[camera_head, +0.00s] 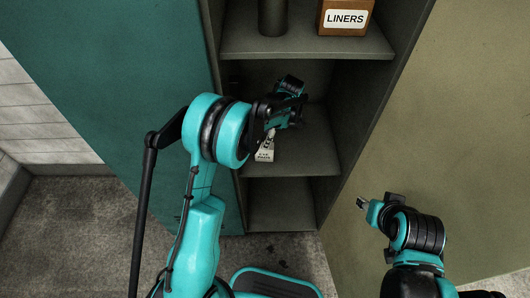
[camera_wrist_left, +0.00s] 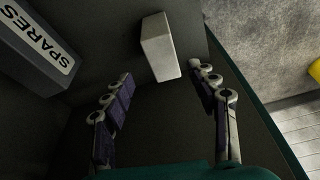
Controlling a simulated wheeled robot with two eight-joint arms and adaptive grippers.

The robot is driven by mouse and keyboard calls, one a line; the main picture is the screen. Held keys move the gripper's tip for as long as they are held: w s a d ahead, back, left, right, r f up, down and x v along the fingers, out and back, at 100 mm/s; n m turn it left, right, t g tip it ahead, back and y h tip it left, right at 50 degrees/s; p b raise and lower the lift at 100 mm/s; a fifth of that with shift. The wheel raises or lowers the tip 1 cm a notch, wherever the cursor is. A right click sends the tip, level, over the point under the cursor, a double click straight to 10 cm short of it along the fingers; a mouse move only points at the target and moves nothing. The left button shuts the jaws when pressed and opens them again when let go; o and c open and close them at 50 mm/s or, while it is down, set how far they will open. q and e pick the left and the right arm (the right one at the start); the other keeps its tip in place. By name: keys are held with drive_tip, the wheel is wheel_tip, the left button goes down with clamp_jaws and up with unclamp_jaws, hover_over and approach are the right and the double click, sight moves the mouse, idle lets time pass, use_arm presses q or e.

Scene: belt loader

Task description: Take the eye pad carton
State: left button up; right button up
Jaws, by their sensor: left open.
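A grey box marked SPARES (camera_wrist_left: 38,42) stands left of the carton in the left wrist view. The upper shelf (camera_head: 300,42) holds a brown LINERS box (camera_head: 346,17) and a dark cylinder (camera_head: 272,17). Cabinet walls close in on both sides. The bottom compartment (camera_head: 282,205) looks empty.

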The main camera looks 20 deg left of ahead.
sight(262, 152)
use_arm(q)
drive_tip(key=shift+w+f+n, duration=0.2)
drive_tip(key=shift+f+n, duration=0.3)
drive_tip(key=shift+f, duration=0.5)
drive_tip(key=shift+b+x, duration=0.45)
drive_tip(key=shift+x, duration=0.55)
drive_tip(key=b+x, duration=0.1)
drive_tip(key=x, duration=0.1)
drive_tip(key=b+x, duration=0.1)
drive_tip(key=x, duration=0.1)
drive_tip(key=s+x, duration=0.1)
drive_tip(key=x, duration=0.1)
drive_tip(key=shift+r+b, duration=0.1)
drive_tip(key=shift+b, duration=0.3)
drive_tip(key=shift+r, duration=0.1)
drive_tip(key=c, duration=1.2)
